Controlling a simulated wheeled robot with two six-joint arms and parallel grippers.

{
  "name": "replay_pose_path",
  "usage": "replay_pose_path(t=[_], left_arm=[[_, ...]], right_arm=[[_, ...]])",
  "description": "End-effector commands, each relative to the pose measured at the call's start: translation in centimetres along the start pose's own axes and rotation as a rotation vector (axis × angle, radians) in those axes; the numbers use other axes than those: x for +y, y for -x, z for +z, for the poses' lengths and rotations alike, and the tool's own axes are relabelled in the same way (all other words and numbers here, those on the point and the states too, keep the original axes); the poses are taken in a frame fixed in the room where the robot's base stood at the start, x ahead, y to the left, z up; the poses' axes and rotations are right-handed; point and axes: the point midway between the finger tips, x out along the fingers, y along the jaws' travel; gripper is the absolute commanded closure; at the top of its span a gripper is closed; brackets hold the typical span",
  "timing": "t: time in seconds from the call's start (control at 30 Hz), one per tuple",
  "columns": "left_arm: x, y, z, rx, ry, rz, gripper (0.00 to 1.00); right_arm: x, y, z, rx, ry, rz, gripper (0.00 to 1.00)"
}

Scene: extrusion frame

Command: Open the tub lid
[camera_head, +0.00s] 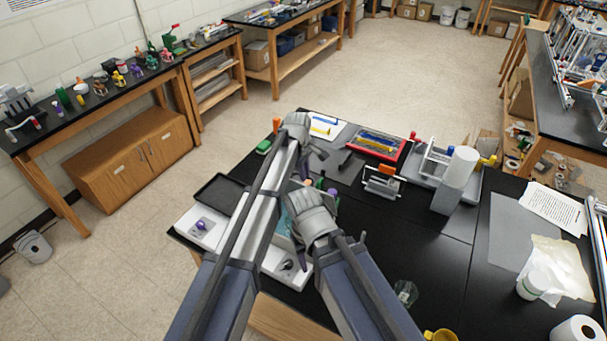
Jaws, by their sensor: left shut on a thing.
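My left gripper (304,180) hangs from the bent wrist of the left arm, above the near left part of the black table. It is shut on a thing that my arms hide. A teal object (283,232), perhaps the tub, shows only in part between my two arms; its lid cannot be made out. My right arm reaches in beside it from the lower right. Its wrist stands just right of the teal object, and its fingers are too hidden to tell if they are open or shut.
A red tray (376,143), a grey fixture with a white cylinder (461,168) and a clear cup (405,293) stand to the right.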

Motion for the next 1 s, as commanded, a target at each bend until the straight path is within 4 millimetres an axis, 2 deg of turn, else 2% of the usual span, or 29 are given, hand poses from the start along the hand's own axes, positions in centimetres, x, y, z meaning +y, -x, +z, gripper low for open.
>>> replay_pose_path(t=[0.1,0.13,0.4,0.73,0.87,1.0], left_arm=[[-0.1,0.0,0.0,0.0,0.0,-0.001,1.0],[-0.1,0.0,0.0,0.0,0.0,-0.001,0.84],[-0.1,0.0,0.0,0.0,0.0,-0.001,0.55],[-0.7,0.0,0.0,0.0,0.0,-0.001,0.55],[-2.5,-0.1,0.1,0.0,0.001,-0.001,0.55],[-5.2,-0.5,0.2,0.001,0.0,-0.002,0.55]], right_arm=[[0.0,0.0,0.0,0.0,0.0,0.0,0.5],[0.0,0.0,0.0,0.0,0.0,0.0,0.5],[0.0,0.0,0.0,0.0,0.0,0.0,0.5],[0.0,-0.1,0.0,0.0,0.0,0.0,0.5],[-0.1,-0.5,0.0,0.0,0.0,0.0,0.5],[-0.1,-1.4,-0.1,0.0,0.0,0.0,0.5]])
